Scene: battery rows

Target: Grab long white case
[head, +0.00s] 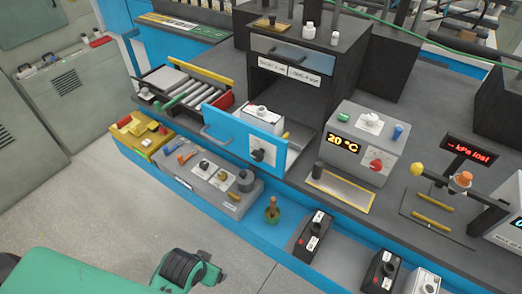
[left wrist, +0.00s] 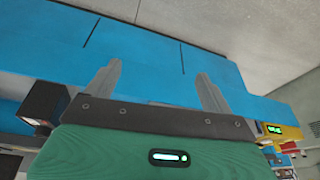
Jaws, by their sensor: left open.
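I cannot pick out a long white case with certainty. In the head view a whitish box (head: 262,118) with small items on top stands behind a blue panel (head: 240,140) below the dark cabinet's opening; the panel hides its lower part. My left gripper (left wrist: 160,82) shows in the left wrist view with its two grey fingers apart and nothing between them. A blue surface lies beyond the fingers. In the head view only green and black parts of my arm show at the bottom; no fingers show there. My right gripper is not in view.
A dark cabinet (head: 325,68) with two white labels stands on the bench. A grey tool tray (head: 200,185) and several black-and-white blocks lie along the blue front shelf.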

